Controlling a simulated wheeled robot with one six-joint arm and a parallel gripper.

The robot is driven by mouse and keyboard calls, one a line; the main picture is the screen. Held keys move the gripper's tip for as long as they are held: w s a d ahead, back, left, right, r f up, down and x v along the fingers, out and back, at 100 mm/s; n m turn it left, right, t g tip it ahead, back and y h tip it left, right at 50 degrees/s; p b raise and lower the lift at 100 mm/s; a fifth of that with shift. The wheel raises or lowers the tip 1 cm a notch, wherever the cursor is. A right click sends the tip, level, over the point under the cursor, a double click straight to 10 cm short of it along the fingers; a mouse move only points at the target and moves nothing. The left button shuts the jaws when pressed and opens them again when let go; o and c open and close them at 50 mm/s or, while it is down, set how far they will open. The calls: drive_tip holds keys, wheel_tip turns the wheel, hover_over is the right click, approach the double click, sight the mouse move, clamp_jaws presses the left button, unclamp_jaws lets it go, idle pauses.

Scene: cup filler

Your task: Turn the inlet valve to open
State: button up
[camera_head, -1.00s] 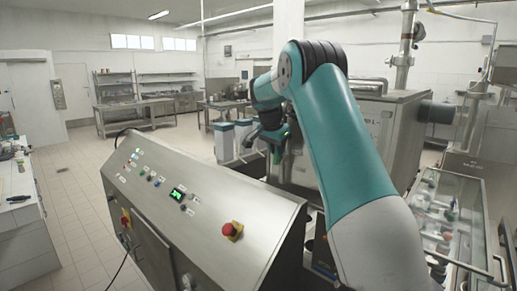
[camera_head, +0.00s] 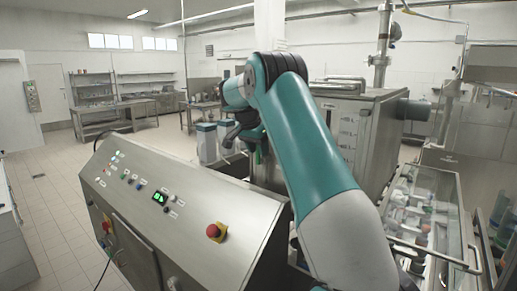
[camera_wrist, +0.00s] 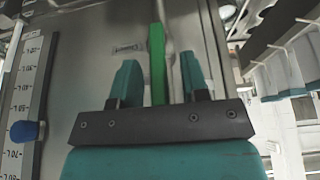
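A green bar, seemingly the inlet valve's lever (camera_wrist: 157,62), stands upright in the wrist view against the steel wall of a tank. My gripper (camera_wrist: 157,77) is open, with one teal finger on each side of the green bar and a visible gap on both sides. I cannot tell how deep the bar lies between the fingers. In the head view my gripper's end is small and partly hidden by my arm, beside the steel tank (camera_head: 345,130). The valve body is not clearly visible.
A volume scale (camera_wrist: 22,100) with a blue knob (camera_wrist: 26,131) is on the left in the wrist view. A sloped control panel (camera_head: 180,205) with a red emergency button (camera_head: 216,231) stands left of my arm. A glass-topped case (camera_head: 425,205) stands at right.

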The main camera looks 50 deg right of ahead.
drive_tip(key=v, duration=0.7)
drive_tip(key=shift+r, duration=0.25)
drive_tip(key=shift+a, duration=0.1)
idle(0.4)
drive_tip(key=s+a+f+n+t+y+b, duration=0.1)
drive_tip(key=a+f+n+b, duration=0.35)
drive_tip(key=a, duration=0.45)
drive_tip(key=s+a+f+n+t+y+b, duration=0.1)
drive_tip(key=a+f+n+b, duration=0.3)
drive_tip(key=a, duration=0.5)
drive_tip(key=s+a+f+n+t+y+b, duration=0.1)
drive_tip(key=a+f+n+b, duration=0.3)
drive_tip(key=a, duration=0.5)
drive_tip(key=s+a+f+n+g+y+b, duration=0.1)
drive_tip(key=s+a+f+n+y+b, duration=0.1)
drive_tip(key=s+a+f+n, duration=0.2)
drive_tip(key=s+a+f+n+g+y+b, duration=0.1)
drive_tip(key=s+a+f+n, duration=0.3)
drive_tip(key=s+a, duration=0.5)
drive_tip(key=s+a+f+n+y+b, duration=0.2)
drive_tip(key=s+a+f+n+b, duration=0.2)
drive_tip(key=s, duration=0.8)
drive_tip(key=a+f, duration=0.2)
drive_tip(key=a, duration=0.1)
drive_tip(key=shift+s+a+f+g+y, duration=0.15)
drive_tip(key=shift+s+a+g+y, duration=0.15)
drive_tip(key=shift+g+y, duration=0.1)
